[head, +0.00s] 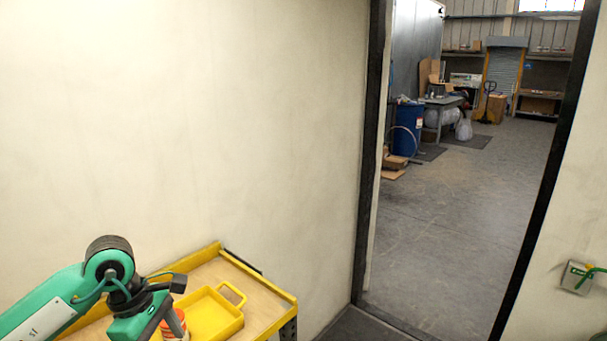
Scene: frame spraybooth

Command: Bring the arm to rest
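My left arm, green and dark grey, comes in from the lower left and is bent at a dark joint. My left gripper (162,322) is low in the view, above the yellow-edged cart (266,283). Its fingers point down and are partly hidden or cut off by the bottom edge. I cannot tell whether they are open or shut. An orange and white container (181,326) shows just behind or beside the fingers; whether they touch it is unclear. My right gripper is not in view.
A yellow tray with a handle (212,318) sits on the cart, close right of my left gripper. A pale wall (200,120) stands behind the cart. A dark-framed doorway (368,160) opens onto a workshop floor (450,220).

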